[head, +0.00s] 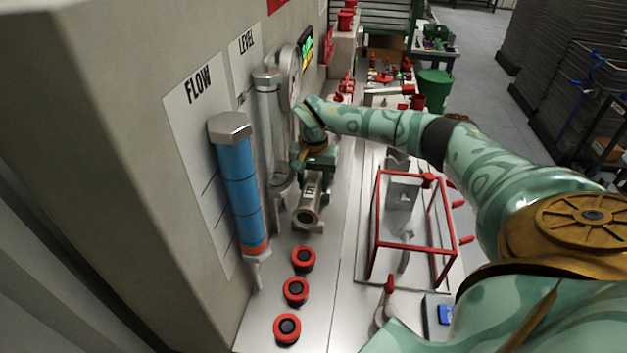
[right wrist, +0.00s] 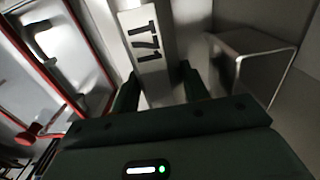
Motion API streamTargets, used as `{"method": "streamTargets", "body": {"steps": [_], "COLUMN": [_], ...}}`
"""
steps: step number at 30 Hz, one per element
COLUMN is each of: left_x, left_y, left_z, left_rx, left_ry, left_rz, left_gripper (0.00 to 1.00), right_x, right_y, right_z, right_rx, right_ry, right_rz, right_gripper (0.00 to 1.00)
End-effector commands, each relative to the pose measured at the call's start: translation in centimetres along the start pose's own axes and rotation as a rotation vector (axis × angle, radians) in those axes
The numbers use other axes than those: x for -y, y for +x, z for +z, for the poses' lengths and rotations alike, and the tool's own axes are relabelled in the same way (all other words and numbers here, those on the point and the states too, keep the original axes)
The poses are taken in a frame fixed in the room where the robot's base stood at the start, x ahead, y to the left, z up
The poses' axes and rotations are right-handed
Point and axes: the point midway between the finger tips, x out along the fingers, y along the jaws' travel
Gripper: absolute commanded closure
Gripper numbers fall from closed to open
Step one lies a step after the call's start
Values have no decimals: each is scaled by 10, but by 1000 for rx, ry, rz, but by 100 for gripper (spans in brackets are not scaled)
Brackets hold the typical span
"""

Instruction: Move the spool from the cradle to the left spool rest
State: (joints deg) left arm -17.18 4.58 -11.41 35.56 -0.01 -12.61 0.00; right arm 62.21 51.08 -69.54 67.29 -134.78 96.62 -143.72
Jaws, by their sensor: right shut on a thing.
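The cradle and the left spool rest cannot be told apart with certainty. My left gripper is not in view.
A red-edged clear guard (head: 410,245) encloses grey fixtures to the right of the spool. Red round buttons (head: 295,291) sit on the bench in front. A blue gauge tube (head: 242,190) and a grey vertical tube (head: 270,130) stand against the wall at left.

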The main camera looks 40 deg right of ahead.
Motion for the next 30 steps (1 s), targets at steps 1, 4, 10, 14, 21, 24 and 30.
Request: {"method": "streamTargets", "body": {"steps": [1, 4, 10, 14, 21, 24, 30], "left_x": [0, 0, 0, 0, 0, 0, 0], "left_y": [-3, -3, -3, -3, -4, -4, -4], "left_z": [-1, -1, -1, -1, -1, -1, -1], "left_rx": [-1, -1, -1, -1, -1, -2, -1], "left_ry": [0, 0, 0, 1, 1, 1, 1], "left_rz": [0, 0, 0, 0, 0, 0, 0], "left_gripper": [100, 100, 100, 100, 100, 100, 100], "right_x": [0, 0, 0, 0, 0, 0, 0], "right_y": [-3, -2, -2, -2, 1, 3, 3], "right_z": [0, 0, 0, 0, 0, 0, 0], "right_rx": [0, 0, 0, 0, 0, -1, 0], "right_ry": [0, 1, 1, 0, 0, -1, 0], "right_rz": [-2, -2, -2, -2, -2, -1, -2], "right_gripper": [72, 72, 72, 72, 72, 72, 72]}}
